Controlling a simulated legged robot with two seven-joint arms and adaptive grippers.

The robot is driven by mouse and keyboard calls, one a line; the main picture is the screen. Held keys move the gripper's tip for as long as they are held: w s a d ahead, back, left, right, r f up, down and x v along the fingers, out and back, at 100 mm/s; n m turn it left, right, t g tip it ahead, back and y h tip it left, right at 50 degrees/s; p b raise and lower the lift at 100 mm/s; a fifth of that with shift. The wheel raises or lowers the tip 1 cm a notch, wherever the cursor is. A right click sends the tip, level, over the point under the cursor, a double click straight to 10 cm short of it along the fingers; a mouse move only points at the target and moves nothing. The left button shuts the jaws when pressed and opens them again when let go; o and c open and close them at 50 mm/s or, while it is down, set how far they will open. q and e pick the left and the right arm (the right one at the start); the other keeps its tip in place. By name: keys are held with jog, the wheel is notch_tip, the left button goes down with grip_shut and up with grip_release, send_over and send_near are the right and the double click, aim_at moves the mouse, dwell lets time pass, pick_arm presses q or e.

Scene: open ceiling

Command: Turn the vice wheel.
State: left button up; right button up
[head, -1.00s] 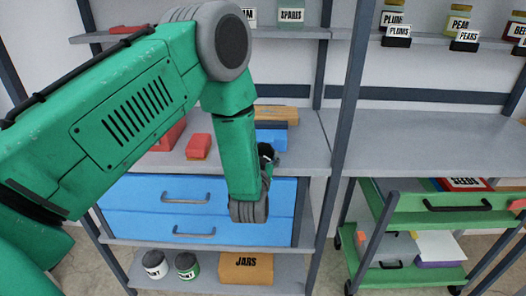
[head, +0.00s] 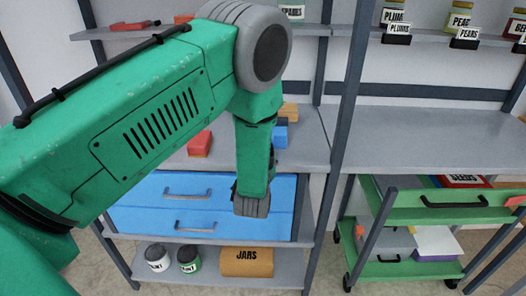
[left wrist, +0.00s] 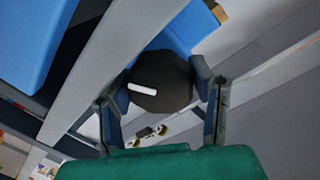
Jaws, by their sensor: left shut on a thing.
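The vice wheel (left wrist: 160,83) is a dark round knob with a white bar mark, seen in the left wrist view. My left gripper (left wrist: 158,88) has one finger on each side of the wheel, shut on it. The blue vice body (left wrist: 185,28) shows behind the wheel. In the head view a small part of the blue vice (head: 281,135) shows on the grey bench right of my arm. My arm hides the wheel and the left fingers there. My right gripper is in no view.
Red blocks (head: 200,143) lie on the bench left of my arm. Blue drawers (head: 150,200) are below, with paint cans and a jars box (head: 246,262) on the lower shelf. A grey post (head: 347,110) and a green cart (head: 440,205) stand right. The bench right of the post is clear.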

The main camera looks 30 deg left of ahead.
pick_arm(q)
jog(key=shift+w+r, duration=0.2)
jog(key=o, duration=1.2)
jog(key=shift+f, duration=0.15)
jog(key=shift+c, duration=0.2)
jog(key=shift+d, duration=0.1)
jog(key=shift+s, duration=0.1)
jog(key=shift+s+d+f, duration=0.1)
jog(key=shift+s+d, duration=0.05)
jog(key=shift+s, duration=0.1)
jog(key=v, duration=0.7)
jog(key=shift+r, duration=0.2)
